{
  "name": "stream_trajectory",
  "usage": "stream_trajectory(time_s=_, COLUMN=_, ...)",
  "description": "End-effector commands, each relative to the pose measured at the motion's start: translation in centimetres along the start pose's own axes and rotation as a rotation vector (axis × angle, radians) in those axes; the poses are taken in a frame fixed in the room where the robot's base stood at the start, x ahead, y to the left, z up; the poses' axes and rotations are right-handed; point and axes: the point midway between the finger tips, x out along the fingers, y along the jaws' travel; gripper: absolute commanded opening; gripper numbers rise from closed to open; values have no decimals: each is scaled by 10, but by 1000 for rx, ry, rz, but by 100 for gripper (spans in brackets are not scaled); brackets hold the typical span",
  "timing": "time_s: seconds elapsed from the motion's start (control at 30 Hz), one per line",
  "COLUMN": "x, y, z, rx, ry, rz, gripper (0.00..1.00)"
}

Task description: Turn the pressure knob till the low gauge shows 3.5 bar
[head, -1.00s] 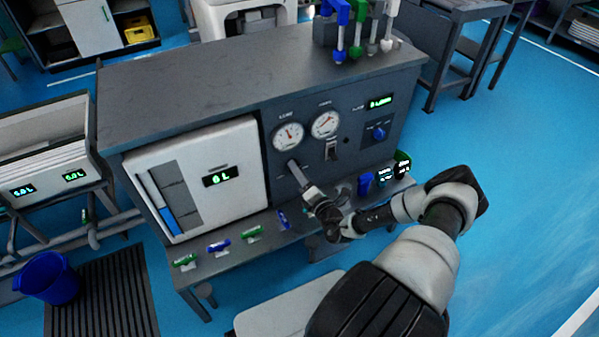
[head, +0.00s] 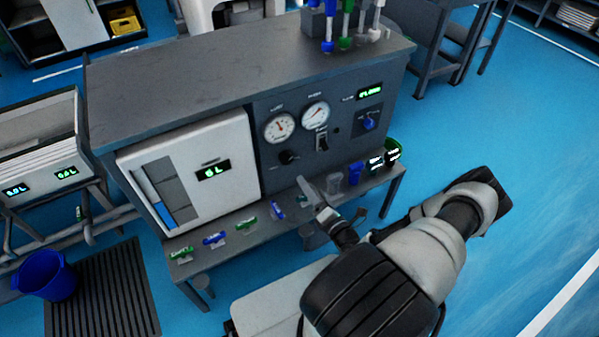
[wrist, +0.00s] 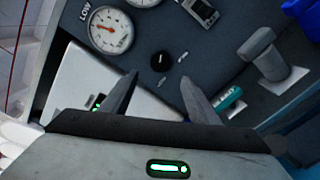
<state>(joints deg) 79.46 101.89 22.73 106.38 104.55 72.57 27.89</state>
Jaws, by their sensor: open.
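The black pressure knob (head: 288,157) sits on the dark panel below the two white gauges. The low gauge (head: 279,128) is above it and has a red needle; I cannot read its value reliably. In the wrist view the knob (wrist: 160,61) shows a white mark, and the gauge labelled LOW (wrist: 110,30) is up and left of it. My gripper (head: 319,187) is open and empty, apart from the panel, in front of and below the knob. In the wrist view the knob lies beyond the gap between the spread fingers (wrist: 158,80).
A second gauge (head: 315,115), a switch (head: 321,141) and a blue knob (head: 368,123) are on the same panel.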

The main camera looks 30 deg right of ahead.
Motion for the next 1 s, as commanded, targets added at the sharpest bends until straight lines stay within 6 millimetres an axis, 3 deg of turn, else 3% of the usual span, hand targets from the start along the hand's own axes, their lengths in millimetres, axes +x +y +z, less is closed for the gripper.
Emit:
stream_trajectory(time_s=0.1, x=-24, y=1, z=1, rx=1, ry=0, rz=-2, gripper=55)
stream_trajectory(time_s=0.33, x=-49, y=0, z=0, rx=0, ry=-1, rz=-1, gripper=55)
stream_trajectory(time_s=1.0, x=-51, y=4, z=1, rx=-18, ry=16, rz=13, gripper=55)
